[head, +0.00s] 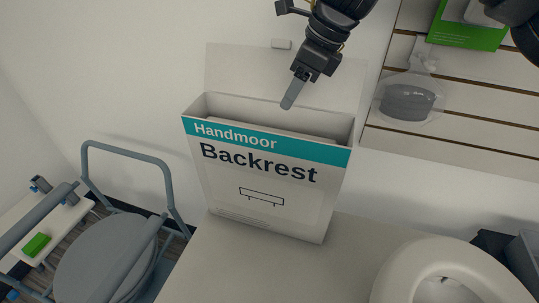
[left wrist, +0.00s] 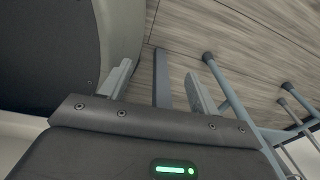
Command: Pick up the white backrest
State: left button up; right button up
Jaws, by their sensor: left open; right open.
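An open-topped white box (head: 262,189) labelled "Handmoor Backrest", with a teal band, stands upright on a pale counter in the head view. The backrest (head: 262,128) shows only as a pale edge inside the box opening; the rest of it is hidden. My right gripper (head: 290,98) hangs above the box opening, pointing down, with one finger showing clearly and nothing held. My left gripper (left wrist: 160,85) is open and empty in the left wrist view, over a wood-look floor.
The counter (head: 225,262) bears the box; a white toilet seat (head: 455,270) is at the lower right. A blue-grey framed chair (head: 105,262) stands at the lower left. A slatted wall panel (head: 470,105) holds a bagged grey item (head: 408,101) and a green package (head: 462,32).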

send_over(270, 129)
jog(key=d, duration=0.2)
jog(key=f, duration=0.4)
jog(key=shift+s+d+f, duration=0.1)
jog(key=shift+s+f, duration=0.1)
jog(key=shift+f, duration=0.15)
jog(key=shift+s+f, duration=0.1)
jog(key=shift+f, duration=0.05)
jog(key=shift+s+f+p, duration=0.1)
jog(key=shift+f+p, duration=0.2)
jog(key=shift+p, duration=0.05)
jog(key=p+x, duration=0.1)
jog(key=x, duration=0.2)
jog(key=shift+a+f, duration=0.25)
jog(key=shift+a, duration=0.1)
jog(key=shift+f, duration=0.3)
pick_arm(q)
jog(key=shift+s+d+r, duration=0.2)
jog(key=shift+d+r, duration=0.15)
jog(key=shift+d, duration=0.15)
jog(key=shift+s+d+r, duration=0.15)
jog(key=shift+d+r, duration=0.15)
jog(key=shift+d, duration=0.15)
pick_arm(e)
jog(key=shift+f, duration=0.1)
pick_arm(q)
jog(key=shift+a, duration=0.1)
jog(key=shift+a, duration=0.7)
pick_arm(e)
jog(key=shift+f, duration=0.2)
